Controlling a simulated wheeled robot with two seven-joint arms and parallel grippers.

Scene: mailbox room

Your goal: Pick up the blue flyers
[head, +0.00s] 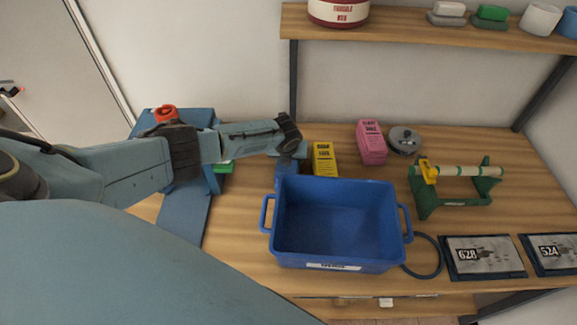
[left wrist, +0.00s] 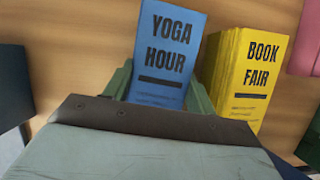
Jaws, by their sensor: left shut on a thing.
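The blue flyers (left wrist: 168,48) are a stack marked "YOGA HOUR", between the green fingers of my left gripper (left wrist: 160,88) in the left wrist view. The gripper is shut on them. In the head view my left gripper (head: 292,150) is behind the blue bin, and a part of the blue flyers (head: 288,168) shows below it. The bin hides their lower end, so I cannot tell if they touch the table. My right gripper is not in view.
Yellow "BOOK FAIR" flyers (left wrist: 240,75) stand just right of the blue ones. Pink flyers (head: 371,142) stand farther right. The blue bin (head: 335,262) is empty. A green stand (head: 424,195) with a roller and two numbered plates (head: 485,257) are at the right.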

